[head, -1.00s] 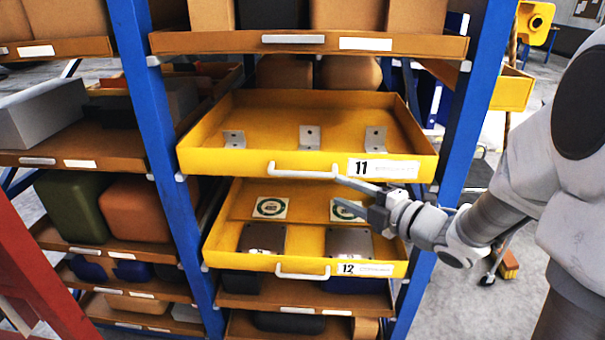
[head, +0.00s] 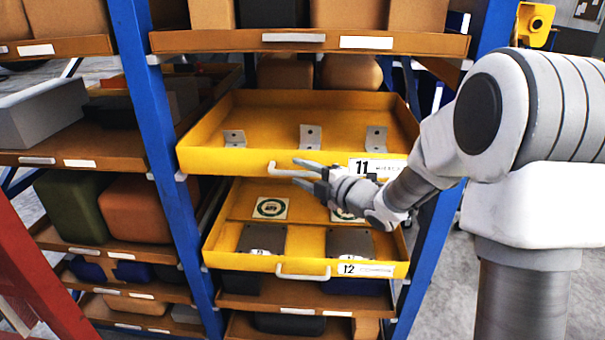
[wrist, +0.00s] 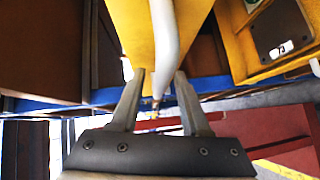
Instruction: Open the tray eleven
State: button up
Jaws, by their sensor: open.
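Tray eleven (head: 222,163) is a yellow tray with an "11" label, standing out from the rack with its inside in view. Three grey angle brackets (head: 311,137) lie in it. Its white bar handle (head: 271,169) is on the front face, partly hidden by my fingers. My gripper (head: 288,168) is open at the handle, reaching in from the right. In the wrist view, the handle (wrist: 163,35) runs between the two spread fingers of my gripper (wrist: 161,72). I see a gap at the left finger; contact at the right finger is unclear.
Yellow tray twelve (head: 222,255) stands out just below, holding dark plates and round-marked cards. Blue rack posts (head: 170,150) stand at both sides. A brown shelf (head: 220,42) with boxes is above. My arm covers the right side.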

jog(key=shift+c, duration=0.3)
grip_shut()
dwell(1.1)
